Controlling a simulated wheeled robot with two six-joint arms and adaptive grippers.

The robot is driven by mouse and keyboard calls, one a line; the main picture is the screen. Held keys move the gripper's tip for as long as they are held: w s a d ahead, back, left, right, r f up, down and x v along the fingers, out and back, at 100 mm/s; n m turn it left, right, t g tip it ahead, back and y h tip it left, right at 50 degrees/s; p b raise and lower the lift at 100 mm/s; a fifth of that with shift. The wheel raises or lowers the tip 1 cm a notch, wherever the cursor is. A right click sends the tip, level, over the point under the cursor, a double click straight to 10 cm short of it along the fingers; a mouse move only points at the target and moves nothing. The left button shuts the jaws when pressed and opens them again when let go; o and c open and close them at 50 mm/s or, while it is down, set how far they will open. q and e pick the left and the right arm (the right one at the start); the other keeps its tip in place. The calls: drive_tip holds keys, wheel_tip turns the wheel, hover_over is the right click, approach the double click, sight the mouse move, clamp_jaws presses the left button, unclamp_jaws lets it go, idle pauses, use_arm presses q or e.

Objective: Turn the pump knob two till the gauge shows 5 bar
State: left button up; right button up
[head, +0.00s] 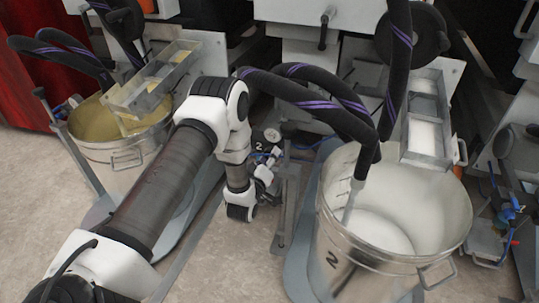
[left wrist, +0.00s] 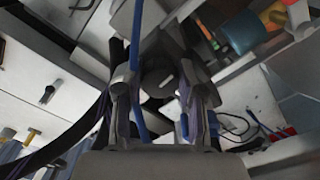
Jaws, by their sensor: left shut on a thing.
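The pressure gauge (head: 273,135) is a small round dial on the pump stand marked 2, in the middle of the head view. It is too small to read. My left gripper (head: 265,172) is just below it, beside the stand. In the left wrist view my left gripper (left wrist: 163,105) has its two fingers on either side of a dark round knob (left wrist: 158,74) with a light mark. It is shut on this knob, which I take to be pump knob two. In the head view the knob is hidden by the gripper. My right gripper is not in view.
A steel bucket marked 2 (head: 338,240), with white liquid, stands right of the gripper. Another bucket (head: 118,152) with yellowish liquid stands at the left. Black hoses (head: 310,100) arch over the stand. A blue hose (left wrist: 136,60) runs close to the left finger in the wrist view.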

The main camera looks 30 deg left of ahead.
use_arm(q)
drive_tip(key=m+p, duration=0.3)
drive_tip(key=shift+r+m+p, duration=0.2)
drive_tip(key=shift+m+p, duration=0.2)
drive_tip(key=m+p, duration=0.4)
drive_tip(key=m, duration=0.1)
drive_tip(key=shift+a, duration=0.15)
drive_tip(key=m+p, duration=0.3)
drive_tip(key=m, duration=0.2)
drive_tip(key=shift+p, duration=0.3)
drive_tip(key=m+p, duration=0.2)
drive_tip(key=m, duration=0.2)
drive_tip(key=shift+a+m, duration=0.1)
drive_tip(key=shift+m, duration=0.2)
drive_tip(key=m+p, duration=0.2)
drive_tip(key=m, duration=0.2)
drive_tip(key=m+p, duration=0.2)
drive_tip(key=m, duration=0.3)
drive_tip(key=m+p, duration=0.1)
drive_tip(key=m, duration=0.3)
drive_tip(key=shift+r+m, duration=0.1)
drive_tip(key=shift+m, duration=0.2)
drive_tip(key=m+p, duration=0.1)
drive_tip(key=m, duration=0.3)
drive_tip(key=shift+m, duration=0.4)
